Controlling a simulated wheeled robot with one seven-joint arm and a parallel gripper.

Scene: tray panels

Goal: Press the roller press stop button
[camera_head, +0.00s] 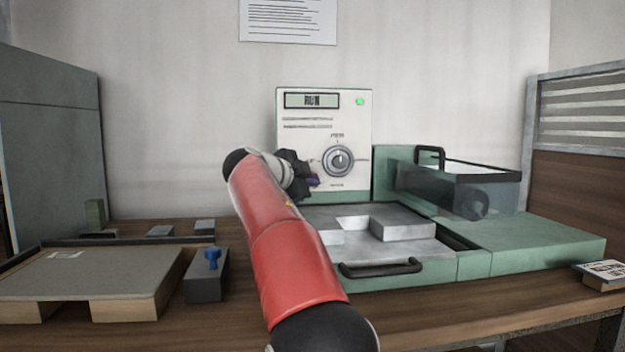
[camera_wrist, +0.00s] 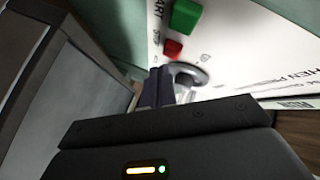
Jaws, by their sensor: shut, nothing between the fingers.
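The roller press has an upright white control panel (camera_head: 352,112) with a display reading RUN (camera_head: 311,101), a lit green lamp (camera_head: 360,101) and a round knob (camera_head: 338,160). In the wrist view the red button (camera_wrist: 172,48) sits beside the green button (camera_wrist: 186,15), near the word START; the knob (camera_wrist: 188,74) is close by. Both buttons are hidden in the head view. My gripper (camera_head: 314,181) is at the panel's lower left. In the wrist view its dark fingers (camera_wrist: 159,72) are shut and empty, their tips just short of the red button; contact cannot be told.
A green machine base (camera_head: 550,243) with a metal tray, black handle (camera_head: 380,269) and clear-sided cover (camera_head: 490,190) lies below and right of the panel. A grey-topped board (camera_head: 90,275) and a box with a blue knob (camera_head: 207,280) stand left.

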